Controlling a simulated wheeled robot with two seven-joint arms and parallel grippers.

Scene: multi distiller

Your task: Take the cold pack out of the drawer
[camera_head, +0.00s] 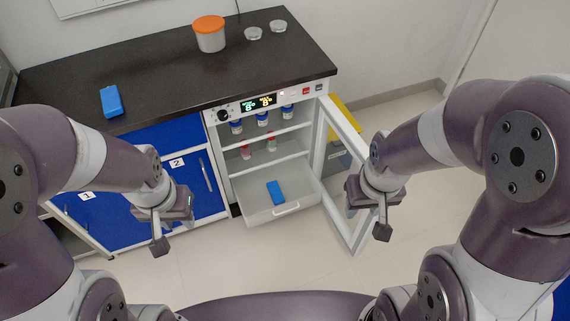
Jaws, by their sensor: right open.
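A blue cold pack (275,192) lies in the pulled-out bottom drawer (252,212) of the small open fridge. The drawer is pale and translucent, with a white handle at its front. My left gripper (163,229) is left of the drawer, in front of the blue cabinet doors, apart from the pack. Its finger gap is not clear from this angle. My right gripper (375,218) is open and empty, right of the drawer and in front of the open fridge door (340,169). Neither gripper touches the pack.
The black counter (160,75) holds another blue pack (111,101), an orange-lidded tub (209,34) and two small clear dishes (265,30). Several bottles stand on the fridge shelves (263,136). A yellow bin (343,132) is behind the door. The floor before the drawer is clear.

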